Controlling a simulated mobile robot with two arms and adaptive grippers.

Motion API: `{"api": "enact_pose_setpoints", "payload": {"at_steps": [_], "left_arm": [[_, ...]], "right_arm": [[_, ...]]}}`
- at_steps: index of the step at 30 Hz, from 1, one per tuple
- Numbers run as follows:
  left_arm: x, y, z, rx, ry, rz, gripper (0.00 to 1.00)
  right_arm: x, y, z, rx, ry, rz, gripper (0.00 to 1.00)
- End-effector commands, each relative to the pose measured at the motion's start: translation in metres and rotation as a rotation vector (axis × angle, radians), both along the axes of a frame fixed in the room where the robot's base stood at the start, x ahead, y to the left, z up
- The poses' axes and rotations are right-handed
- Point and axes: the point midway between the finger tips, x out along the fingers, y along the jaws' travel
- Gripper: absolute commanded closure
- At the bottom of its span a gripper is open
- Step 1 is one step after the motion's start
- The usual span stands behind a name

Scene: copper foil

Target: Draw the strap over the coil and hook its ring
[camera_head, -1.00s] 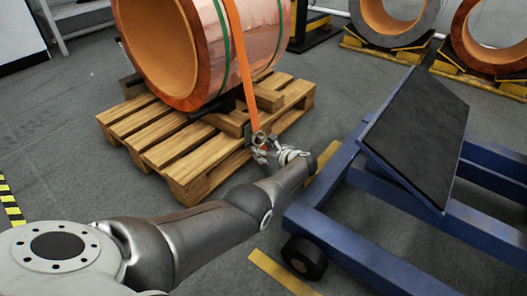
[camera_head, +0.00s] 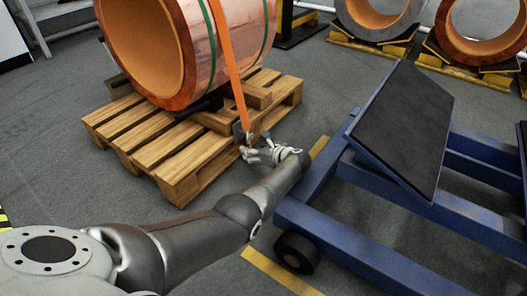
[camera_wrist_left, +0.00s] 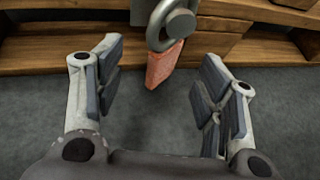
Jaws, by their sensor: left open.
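The copper coil (camera_head: 248,42) lies on its side on a wooden pallet (camera_head: 150,128). The orange strap (camera_head: 236,85) runs over the coil and down, taut and straight, to a grey ring (camera_head: 248,137) at the pallet's near edge. In the left wrist view the ring (camera_wrist_left: 152,32) sits around a round grey hook (camera_wrist_left: 181,22), with the orange strap end (camera_wrist_left: 163,66) below it. My left gripper (camera_head: 257,151) is open just in front of the ring. Its fingers stand apart on both sides in the left wrist view (camera_wrist_left: 160,85), touching nothing. My right gripper is not in view.
A blue frame (camera_head: 330,215) with a tilted black panel (camera_head: 402,125) and a black wheel (camera_head: 296,253) stands close on the right of my left arm. More coils (camera_head: 470,30) rest on yellow-edged supports at the back right. Grey floor is free at the left.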

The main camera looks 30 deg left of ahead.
Motion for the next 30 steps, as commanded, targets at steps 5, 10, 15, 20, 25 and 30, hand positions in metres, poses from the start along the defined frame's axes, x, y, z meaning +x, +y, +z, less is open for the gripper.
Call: {"api": "enact_pose_setpoints", "payload": {"at_steps": [5, 10, 15, 20, 25, 30], "left_arm": [[-0.005, -0.015, 0.006, -0.003, -0.002, -0.002, 0.37], [-0.011, -0.031, 0.014, -0.004, -0.002, -0.002, 0.37], [-0.016, -0.044, 0.021, -0.002, -0.001, 0.000, 0.37], [-0.018, -0.050, 0.024, -0.003, 0.001, -0.001, 0.37], [-0.019, -0.051, 0.024, -0.003, 0.001, -0.001, 0.37], [-0.019, -0.051, 0.024, -0.003, 0.001, 0.000, 0.37]], "right_arm": [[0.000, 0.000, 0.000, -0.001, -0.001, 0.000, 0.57], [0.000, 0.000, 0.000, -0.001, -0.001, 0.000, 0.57], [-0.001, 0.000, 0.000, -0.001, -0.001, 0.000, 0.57], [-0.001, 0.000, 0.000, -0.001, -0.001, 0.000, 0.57], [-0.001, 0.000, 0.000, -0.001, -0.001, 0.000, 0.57], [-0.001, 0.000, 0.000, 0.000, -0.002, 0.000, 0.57]]}}
